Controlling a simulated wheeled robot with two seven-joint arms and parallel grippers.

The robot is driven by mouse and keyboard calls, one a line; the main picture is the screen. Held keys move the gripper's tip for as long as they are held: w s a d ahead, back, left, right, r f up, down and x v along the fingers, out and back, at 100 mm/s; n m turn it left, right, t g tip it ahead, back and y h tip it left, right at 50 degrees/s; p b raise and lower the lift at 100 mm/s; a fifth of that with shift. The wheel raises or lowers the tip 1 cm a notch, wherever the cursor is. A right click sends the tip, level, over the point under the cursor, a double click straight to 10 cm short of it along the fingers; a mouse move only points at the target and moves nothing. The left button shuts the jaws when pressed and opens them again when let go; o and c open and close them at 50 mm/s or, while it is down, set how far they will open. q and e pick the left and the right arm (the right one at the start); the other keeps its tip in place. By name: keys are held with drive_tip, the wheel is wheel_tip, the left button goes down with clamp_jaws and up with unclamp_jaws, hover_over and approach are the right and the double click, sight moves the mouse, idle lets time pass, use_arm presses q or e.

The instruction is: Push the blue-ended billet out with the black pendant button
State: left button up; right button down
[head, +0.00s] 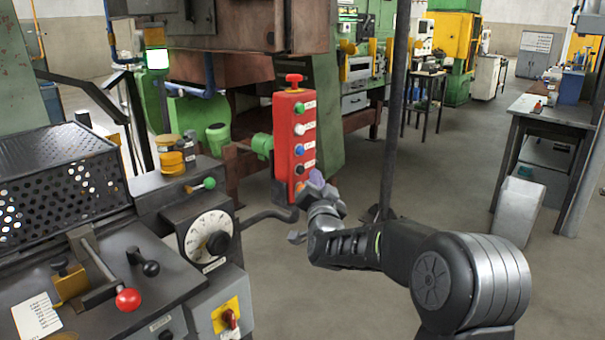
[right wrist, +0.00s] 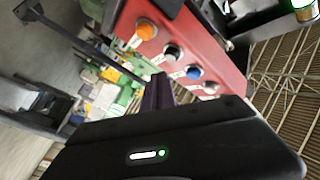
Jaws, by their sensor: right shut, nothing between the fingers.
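The red pendant (head: 283,150) hangs upright in the middle of the head view, with a red mushroom knob on top. Its buttons run green, white, blue, black and orange downward. The black button (head: 299,170) also shows in the right wrist view (right wrist: 172,52), between the orange and blue ones. My right gripper (head: 316,187) is shut and empty, just right of the pendant's lower end. In the right wrist view its dark purple fingertips (right wrist: 158,88) point toward the black button; I cannot tell whether they touch. The blue-ended billet is not in view. My left gripper is not in view.
A machine bench with a dial (head: 209,237), a red-knobbed lever (head: 128,299) and a perforated guard (head: 60,180) fills the left. A dark vertical pole (head: 396,100) stands behind my right arm.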

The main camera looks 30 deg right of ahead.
drive_tip(key=s+b, duration=0.1)
drive_tip(key=s, duration=0.1)
drive_tip(key=s+d, duration=0.1)
drive_tip(key=s, duration=0.1)
drive_tip(key=shift+d+b, duration=0.1)
drive_tip(key=shift+b, duration=0.3)
drive_tip(key=shift+w, duration=0.1)
idle(2.4)
